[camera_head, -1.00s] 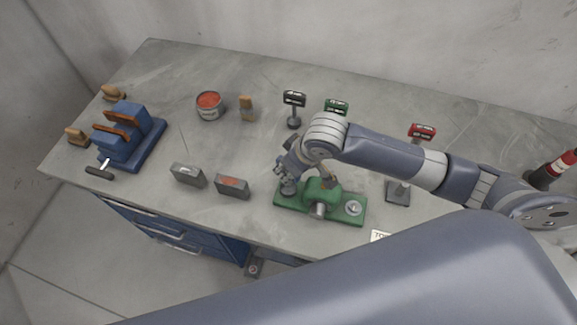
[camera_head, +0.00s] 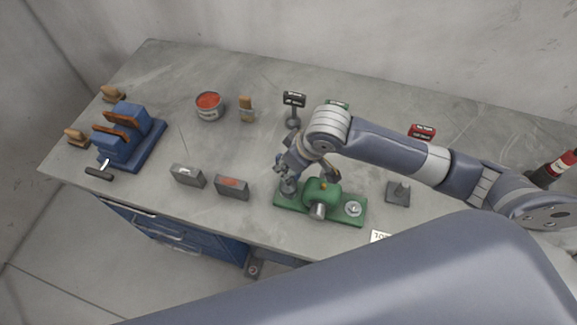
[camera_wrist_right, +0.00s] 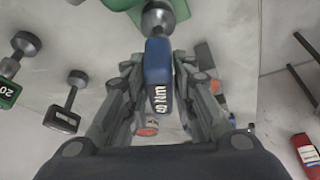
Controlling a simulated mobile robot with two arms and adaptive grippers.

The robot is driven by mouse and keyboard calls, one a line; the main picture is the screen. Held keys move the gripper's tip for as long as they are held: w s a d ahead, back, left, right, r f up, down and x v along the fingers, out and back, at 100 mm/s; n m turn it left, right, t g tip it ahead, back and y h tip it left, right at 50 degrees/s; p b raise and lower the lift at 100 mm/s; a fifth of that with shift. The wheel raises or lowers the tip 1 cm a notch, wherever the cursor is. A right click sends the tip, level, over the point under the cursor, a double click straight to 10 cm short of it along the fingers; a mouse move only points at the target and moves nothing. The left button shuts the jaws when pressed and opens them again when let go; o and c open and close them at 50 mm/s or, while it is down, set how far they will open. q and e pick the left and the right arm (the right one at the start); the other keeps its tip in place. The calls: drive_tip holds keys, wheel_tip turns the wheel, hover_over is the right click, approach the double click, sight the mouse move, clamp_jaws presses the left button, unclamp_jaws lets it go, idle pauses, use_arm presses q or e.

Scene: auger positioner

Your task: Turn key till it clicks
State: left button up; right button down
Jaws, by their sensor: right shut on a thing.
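The green device (camera_head: 332,205) sits near the bench's front edge, with a rounded green housing and a pale round dial at its right end. My right gripper (camera_head: 285,173) is over the device's left end. In the right wrist view the gripper (camera_wrist_right: 160,80) is shut on the blue key (camera_wrist_right: 158,72), whose flag carries white lettering with "Nm". The key's round grey end (camera_wrist_right: 156,16) is beside the green device's edge; whether it is seated cannot be told. In the head view the key is mostly hidden by the gripper. My left gripper is not in view.
Keys with a black flag (camera_head: 293,100), a green flag (camera_head: 340,104) and a red flag (camera_head: 422,131) stand behind the device. Two grey blocks, a red-topped tin (camera_head: 209,106), a brush (camera_head: 247,109) and a blue vise-like fixture (camera_head: 125,135) are left.

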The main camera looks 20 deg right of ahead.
drive_tip(key=shift+r, duration=2.95)
